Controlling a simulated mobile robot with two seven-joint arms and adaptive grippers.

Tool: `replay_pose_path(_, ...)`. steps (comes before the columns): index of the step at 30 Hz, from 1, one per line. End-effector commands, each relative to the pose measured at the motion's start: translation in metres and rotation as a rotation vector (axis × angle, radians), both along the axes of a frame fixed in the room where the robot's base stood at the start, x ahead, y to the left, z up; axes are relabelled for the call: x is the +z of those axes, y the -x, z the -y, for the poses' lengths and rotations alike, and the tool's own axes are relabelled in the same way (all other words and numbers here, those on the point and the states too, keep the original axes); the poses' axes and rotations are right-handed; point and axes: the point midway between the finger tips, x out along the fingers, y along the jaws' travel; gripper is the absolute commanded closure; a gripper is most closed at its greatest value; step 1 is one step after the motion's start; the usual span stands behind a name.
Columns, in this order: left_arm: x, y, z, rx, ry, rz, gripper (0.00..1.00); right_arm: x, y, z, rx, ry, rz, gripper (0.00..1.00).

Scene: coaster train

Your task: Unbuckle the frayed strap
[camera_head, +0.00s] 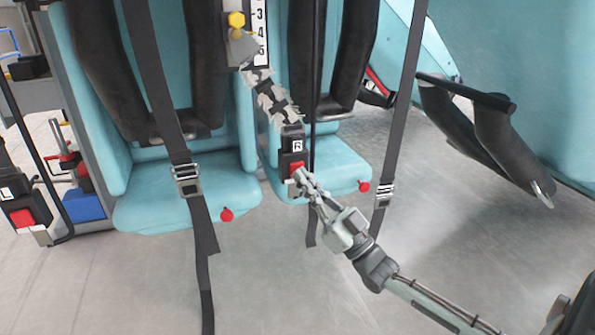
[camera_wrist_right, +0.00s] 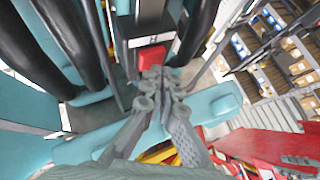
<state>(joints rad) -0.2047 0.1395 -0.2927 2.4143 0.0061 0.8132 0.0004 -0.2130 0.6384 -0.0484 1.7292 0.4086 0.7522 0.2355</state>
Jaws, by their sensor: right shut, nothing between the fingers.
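The frayed strap (camera_head: 272,97), grey and black with ragged edges, hangs between two teal seats in the head view. It runs down into a black buckle (camera_head: 291,143) with a white letter label and a red button (camera_head: 296,166). My right gripper (camera_head: 300,176) is shut and empty, its fingertips at the red button. In the right wrist view the fingertips (camera_wrist_right: 158,74) lie just below the red button (camera_wrist_right: 151,58); whether they touch it I cannot tell. The button does not look clearly pressed. My left gripper is not in view.
Another buckle (camera_head: 25,212) marked L, with a red button, is at the far left. Dark straps with metal adjusters (camera_head: 187,180) hang in front of the seats (camera_head: 185,195). A numbered scale (camera_head: 259,35) with a yellow knob (camera_head: 236,19) stands above. The grey floor ahead is open.

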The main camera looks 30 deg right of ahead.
Motion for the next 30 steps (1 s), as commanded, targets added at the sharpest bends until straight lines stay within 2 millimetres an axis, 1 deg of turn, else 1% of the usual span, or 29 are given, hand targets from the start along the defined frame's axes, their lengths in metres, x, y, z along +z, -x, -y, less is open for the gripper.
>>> replay_pose_path(20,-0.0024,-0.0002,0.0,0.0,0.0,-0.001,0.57,0.0,-0.0084,0.0019,0.0,0.0,0.0,1.0)
replay_pose_path(30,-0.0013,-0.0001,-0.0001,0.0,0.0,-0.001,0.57,0.0003,-0.0078,0.0018,0.0,0.0,-0.001,1.0)
